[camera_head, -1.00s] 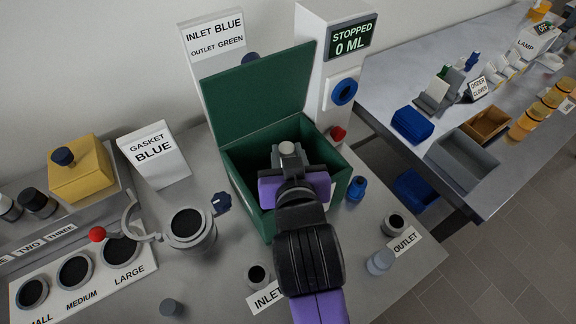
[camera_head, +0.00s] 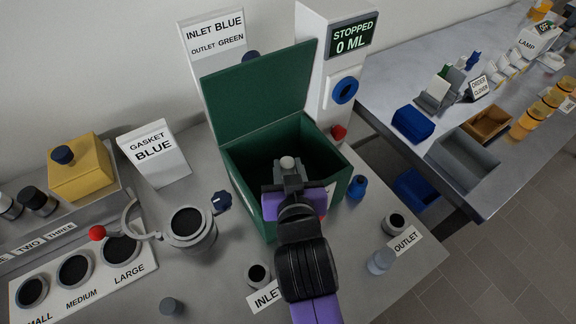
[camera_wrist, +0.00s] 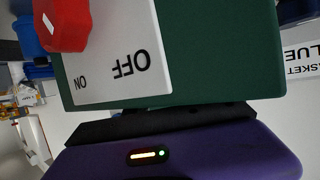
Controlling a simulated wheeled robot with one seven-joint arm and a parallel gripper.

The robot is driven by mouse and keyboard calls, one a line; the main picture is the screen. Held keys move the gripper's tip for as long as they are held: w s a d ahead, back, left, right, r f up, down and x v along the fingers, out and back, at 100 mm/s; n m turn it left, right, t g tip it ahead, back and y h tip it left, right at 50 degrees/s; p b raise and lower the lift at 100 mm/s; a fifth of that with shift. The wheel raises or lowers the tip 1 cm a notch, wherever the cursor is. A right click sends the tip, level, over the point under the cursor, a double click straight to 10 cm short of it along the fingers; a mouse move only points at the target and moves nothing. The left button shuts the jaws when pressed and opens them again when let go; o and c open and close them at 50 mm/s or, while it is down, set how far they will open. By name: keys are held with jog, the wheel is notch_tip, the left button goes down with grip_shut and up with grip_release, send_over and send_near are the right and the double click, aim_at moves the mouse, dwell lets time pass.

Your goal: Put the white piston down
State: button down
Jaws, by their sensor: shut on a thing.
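The white piston (camera_head: 287,162) shows as a small pale round top between the fingers of my gripper (camera_head: 287,174) in the head view. My gripper is shut on it, over the front part of the open green box (camera_head: 270,210). The piston's lower part is hidden by the gripper. The fingers and the piston are out of sight in the wrist view, which shows the purple gripper body, a green surface (camera_wrist: 225,55) and an ON/OFF plate (camera_wrist: 120,60) with a red knob (camera_wrist: 65,22).
The green lid (camera_head: 262,92) stands open behind the box. A blue bottle-like part (camera_head: 357,188) stands right of the box. A clamp-like vessel (camera_head: 188,225) is to the left, with INLET (camera_head: 259,275) and OUTLET (camera_head: 395,224) sockets in front and at right.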

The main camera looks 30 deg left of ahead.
jog(key=shift+s+f, duration=0.1)
jog(key=shift+f, duration=0.25)
jog(key=c, duration=1.3)
grip_release()
jog(key=shift+f, duration=0.1)
jog(key=shift+o, duration=1.1)
jog(key=shift+f, duration=0.15)
jog(key=shift+d, duration=0.1)
jog(key=shift+s+r, duration=0.1)
jog(key=shift+r, duration=0.55)
jog(key=v, duration=1.2)
jog(key=shift+r+b, duration=0.25)
jog(key=shift+b, duration=0.05)
